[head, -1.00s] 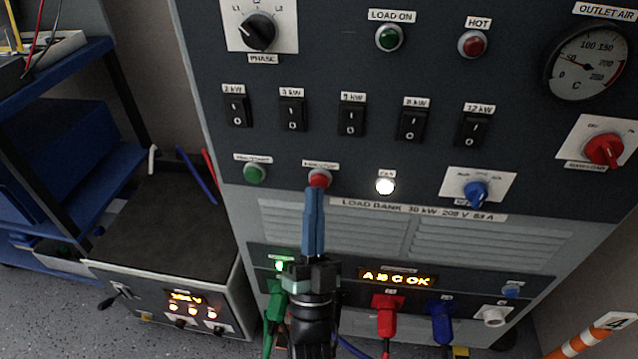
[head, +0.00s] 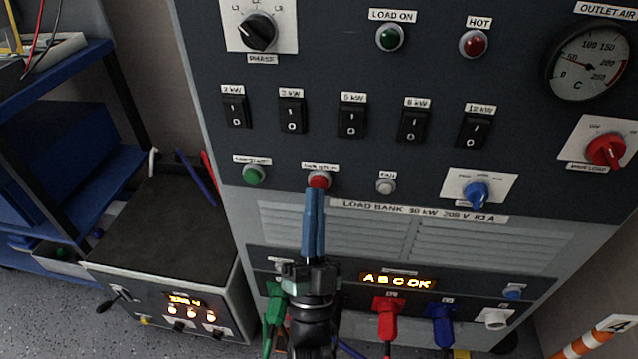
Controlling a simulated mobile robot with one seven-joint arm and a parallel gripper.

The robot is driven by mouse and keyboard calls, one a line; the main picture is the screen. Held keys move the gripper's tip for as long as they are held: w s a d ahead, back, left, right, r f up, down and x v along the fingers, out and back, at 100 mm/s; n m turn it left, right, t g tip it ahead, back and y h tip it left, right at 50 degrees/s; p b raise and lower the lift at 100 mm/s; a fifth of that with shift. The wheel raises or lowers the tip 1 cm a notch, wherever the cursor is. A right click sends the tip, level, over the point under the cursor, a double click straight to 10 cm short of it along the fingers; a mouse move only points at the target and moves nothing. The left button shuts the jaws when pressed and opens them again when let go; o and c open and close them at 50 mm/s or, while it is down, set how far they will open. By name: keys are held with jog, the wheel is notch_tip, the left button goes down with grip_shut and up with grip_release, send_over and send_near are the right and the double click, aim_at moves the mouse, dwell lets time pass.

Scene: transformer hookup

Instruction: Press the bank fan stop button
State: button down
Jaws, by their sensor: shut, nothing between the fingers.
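The red fan stop button (head: 319,179) sits on the dark load bank panel (head: 330,60), under a small white label. My gripper (head: 315,192) is shut and empty, its blue fingers pointing up the panel with the tips at the lower edge of the red button. I cannot tell whether the tips touch it. The green fan start button (head: 254,174) is to the left. The round fan lamp (head: 385,186) to the right is unlit.
A row of black rocker switches (head: 352,118) is above the buttons. A blue knob (head: 476,194) and red knob (head: 605,150) are to the right. Coloured plugs, including a red one (head: 386,318), stick out below. A low cabinet (head: 165,240) and blue shelving (head: 70,140) stand left.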

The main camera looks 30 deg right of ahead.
jog(key=shift+s+a, duration=0.35)
jog(key=shift+s, duration=0.1)
jog(key=s+a+p, duration=0.2)
jog(key=s+a, duration=0.1)
jog(key=s, duration=0.2)
jog(key=shift+a, duration=0.2)
dwell(0.8)
